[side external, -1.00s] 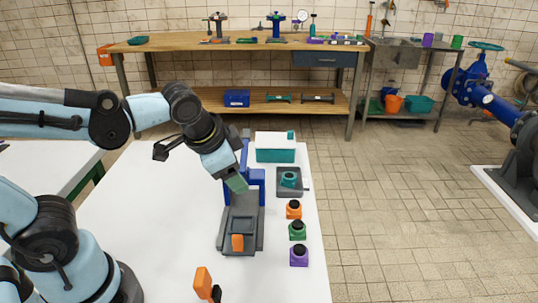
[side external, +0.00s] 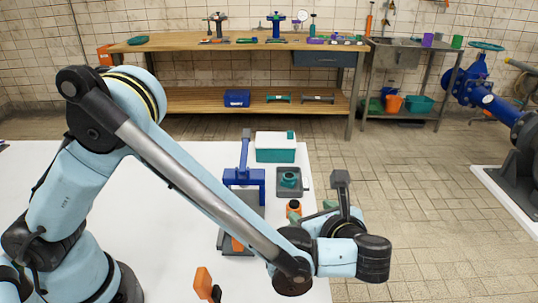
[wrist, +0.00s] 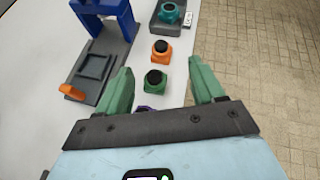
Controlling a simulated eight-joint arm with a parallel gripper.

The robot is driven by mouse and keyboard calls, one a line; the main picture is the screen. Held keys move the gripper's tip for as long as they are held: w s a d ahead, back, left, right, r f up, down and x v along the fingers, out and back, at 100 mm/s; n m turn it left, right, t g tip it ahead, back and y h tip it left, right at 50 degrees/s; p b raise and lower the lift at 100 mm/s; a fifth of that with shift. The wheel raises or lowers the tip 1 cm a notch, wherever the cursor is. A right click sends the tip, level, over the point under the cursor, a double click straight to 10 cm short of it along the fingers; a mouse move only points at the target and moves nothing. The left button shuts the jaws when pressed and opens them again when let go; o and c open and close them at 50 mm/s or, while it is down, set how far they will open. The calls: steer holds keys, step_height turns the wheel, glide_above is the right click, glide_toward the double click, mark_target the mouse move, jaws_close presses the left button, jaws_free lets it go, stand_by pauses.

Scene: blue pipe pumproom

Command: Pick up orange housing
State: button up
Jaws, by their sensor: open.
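The orange housing (wrist: 162,52) with a black round top stands on the white table, just beyond my gripper's fingertips in the wrist view. In the side view the orange housing (side external: 293,210) shows only in part behind my arm. My gripper (wrist: 158,72) is open and empty, its two green fingers spread apart. A green housing (wrist: 154,80) with a black top sits between the fingers, nearer than the orange one. A purple housing (wrist: 145,108) is mostly hidden by the gripper body.
A blue press (side external: 245,178) on a grey base stands left of the housings, with an orange handle (wrist: 70,92). A grey tray (side external: 289,182) with a teal part lies beyond them. A teal and white box (side external: 275,148) stands behind. The table edge is close on the right.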

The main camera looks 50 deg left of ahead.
mark_target(295, 204)
steer(key=shift+s+d+f+m+t+y, duration=0.2)
steer(key=shift+s+d+f+m, duration=0.15)
steer(key=shift+d, duration=0.2)
steer(key=shift+s+d+f+m+t+y, duration=0.1)
steer(key=shift+s+d+f+m+y, duration=0.15)
steer(key=shift+d+f+m, duration=0.2)
steer(key=x, duration=1.1)
steer(key=shift+w+a+f, duration=0.15)
steer(key=shift+w+a, duration=0.05)
steer(key=shift+a, duration=0.1)
steer(key=c, duration=1.2)
steer(key=shift+c, duration=0.2)
